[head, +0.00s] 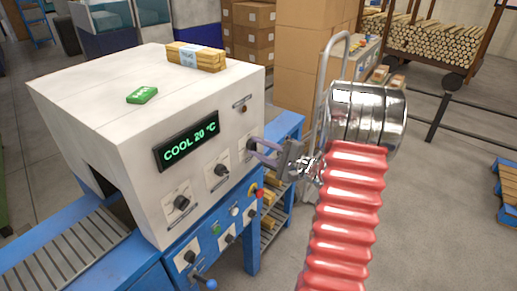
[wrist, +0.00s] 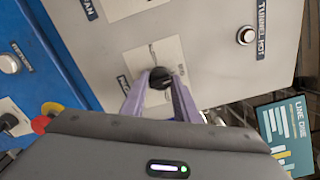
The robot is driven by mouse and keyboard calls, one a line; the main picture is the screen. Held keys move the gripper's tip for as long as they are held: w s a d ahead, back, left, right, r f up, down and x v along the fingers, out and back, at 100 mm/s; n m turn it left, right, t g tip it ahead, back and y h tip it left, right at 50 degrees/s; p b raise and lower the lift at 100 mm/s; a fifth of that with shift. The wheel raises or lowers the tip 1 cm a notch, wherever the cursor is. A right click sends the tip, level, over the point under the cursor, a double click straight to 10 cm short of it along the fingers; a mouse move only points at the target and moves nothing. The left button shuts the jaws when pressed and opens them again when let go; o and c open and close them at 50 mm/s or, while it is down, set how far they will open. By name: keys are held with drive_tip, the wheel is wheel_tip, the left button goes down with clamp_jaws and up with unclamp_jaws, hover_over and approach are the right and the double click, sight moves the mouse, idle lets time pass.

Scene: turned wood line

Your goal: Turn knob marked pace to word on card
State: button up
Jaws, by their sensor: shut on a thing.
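A white machine box (head: 80,85) has a row of black knobs on its front. My gripper (head: 256,146) is at the rightmost knob. In the wrist view its two lilac fingers (wrist: 160,88) are shut on the sides of this black knob (wrist: 160,73). The knob sits on a pale plate (wrist: 148,54); a dark label beside it is mostly hidden by a finger, with only its start showing. The words around the knob are too small or covered to read. A green card or block (head: 142,95) with small white lettering lies on the box top.
Two other knobs, one in the middle (head: 221,170) and one at left (head: 181,203), share the row. A display (head: 187,141) reads COOL 20 °C. A lamp marked TUNNEL HOT (wrist: 246,35) is right of the held knob. A red button (head: 253,189) is below.

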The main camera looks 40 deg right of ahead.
drive_tip(key=shift+f+m, duration=0.15)
drive_tip(key=shift+m, duration=0.25)
drive_tip(key=shift+c, duration=0.6)
drive_tip(key=m, duration=0.3)
drive_tip(key=shift+a, duration=0.1)
drive_tip(key=m, duration=0.4)
drive_tip(key=shift+f+m, duration=0.1)
drive_tip(key=shift+m, duration=0.3)
drive_tip(key=m, duration=0.4)
drive_tip(key=shift+m, duration=0.3)
drive_tip(key=m, duration=0.4)
drive_tip(key=shift+s+m, duration=0.1)
drive_tip(key=shift+m, duration=0.3)
drive_tip(key=o, duration=1.1)
drive_tip(key=shift+c, duration=0.2)
